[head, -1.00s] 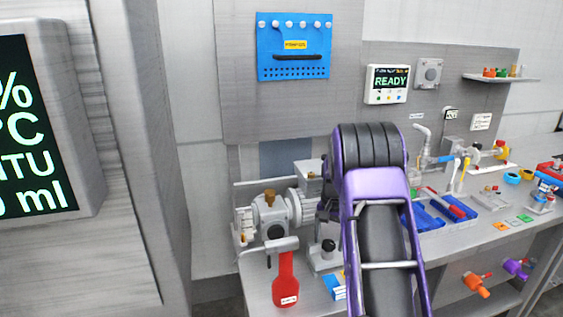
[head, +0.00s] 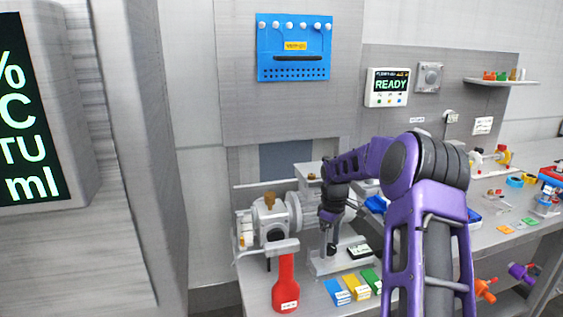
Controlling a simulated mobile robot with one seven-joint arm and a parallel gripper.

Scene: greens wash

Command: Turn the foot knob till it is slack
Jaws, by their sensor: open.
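A small black knob (head: 332,249) stands on a grey foot block (head: 322,266) in front of the pump; I take it to be the foot knob. My gripper (head: 331,236) points down just above this knob, at the end of my purple arm. The gripper is open. The fingers are small and dark here, so I cannot tell whether they touch the knob or straddle it. The grey pump (head: 270,218) with a brass cap is just left of the gripper.
My arm hides much of the right bench.

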